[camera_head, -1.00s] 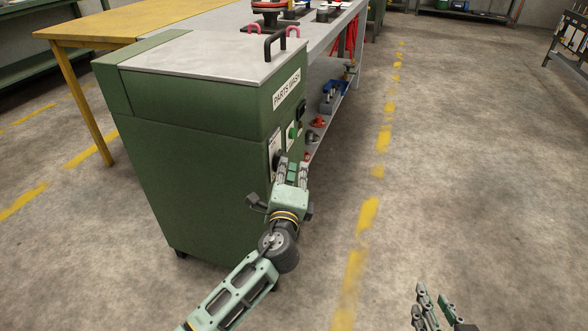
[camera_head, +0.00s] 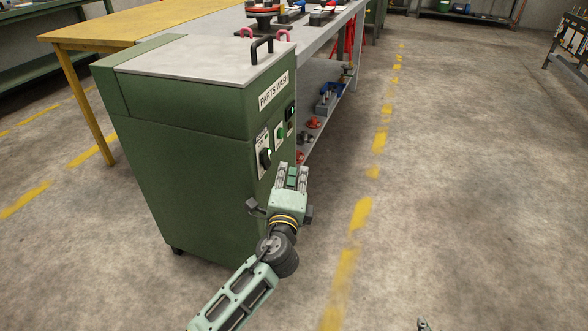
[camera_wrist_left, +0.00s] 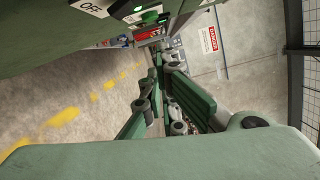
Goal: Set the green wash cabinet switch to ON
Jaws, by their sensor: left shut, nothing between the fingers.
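The green wash cabinet (camera_head: 185,140), labelled PARTS WASH, stands left of centre in the head view. Its switch (camera_head: 264,158) is a dark knob on a white plate on the right-hand face. Part of its plate with the word OFF (camera_wrist_left: 92,7) shows at the top of the left wrist view; the knob's setting is too small to read. My left gripper (camera_head: 292,172) is shut and empty, just right of and below the switch, apart from the panel. Its fingers also show in the left wrist view (camera_wrist_left: 168,85). Only a sliver of my right gripper (camera_head: 424,325) shows at the bottom edge.
A green button (camera_head: 280,131) sits on the panel beside the switch, and a black handle (camera_head: 262,47) stands on the lid. A grey workbench (camera_head: 325,40) with a loaded lower shelf stands behind. The floor to the right is clear.

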